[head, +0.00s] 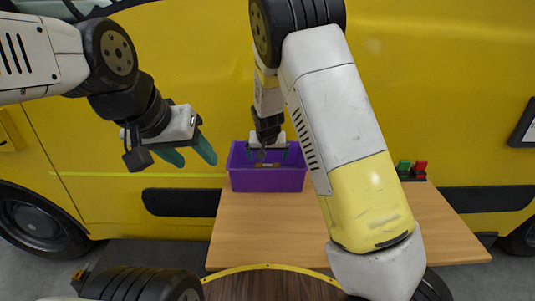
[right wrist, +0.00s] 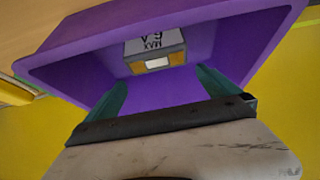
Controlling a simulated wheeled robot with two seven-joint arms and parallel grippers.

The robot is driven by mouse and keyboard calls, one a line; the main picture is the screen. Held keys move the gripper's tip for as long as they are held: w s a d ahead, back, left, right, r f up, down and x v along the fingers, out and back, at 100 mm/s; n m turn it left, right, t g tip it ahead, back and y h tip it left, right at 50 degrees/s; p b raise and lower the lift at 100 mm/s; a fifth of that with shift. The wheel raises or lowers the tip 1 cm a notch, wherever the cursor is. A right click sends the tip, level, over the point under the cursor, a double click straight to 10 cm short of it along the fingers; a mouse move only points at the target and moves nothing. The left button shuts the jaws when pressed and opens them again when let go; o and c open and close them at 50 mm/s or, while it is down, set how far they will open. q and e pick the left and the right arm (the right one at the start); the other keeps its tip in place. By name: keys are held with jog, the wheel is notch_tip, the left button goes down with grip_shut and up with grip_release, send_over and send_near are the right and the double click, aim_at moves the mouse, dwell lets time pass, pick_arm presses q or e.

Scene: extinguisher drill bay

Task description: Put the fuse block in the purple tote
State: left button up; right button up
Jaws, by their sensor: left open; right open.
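The purple tote (head: 268,181) stands on the wooden table, and its walls also show in the right wrist view (right wrist: 90,60). The fuse block (right wrist: 155,48), a grey block with a printed label and orange patches, is inside the tote; in the head view it is mostly hidden by the tote wall and my gripper. My right gripper (head: 268,152) is over the tote with its green fingers pointing into it. It is open, and the right wrist view shows the block beyond the fingertips, not between them. My left gripper (head: 188,156) is open and empty, in the air left of the tote.
The wooden table (head: 250,225) is clear in front of the tote. A yellow vehicle (head: 200,70) stands close behind the table.

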jog(key=s+d+r+y, duration=0.2)
jog(key=s+d+r, duration=0.4)
jog(key=s+r, duration=0.55)
jog(key=s+d+r, duration=0.2)
jog(key=s+r, duration=0.1)
jog(key=s, duration=0.4)
jog(key=s+d+r, duration=0.3)
jog(key=s+r, duration=0.1)
jog(key=s, duration=0.4)
jog(key=s+d+r, duration=0.3)
jog(key=s, duration=0.5)
jog(key=shift+d+r+n, duration=0.15)
jog(key=shift+r+n, duration=0.1)
jog(key=shift+n, duration=0.05)
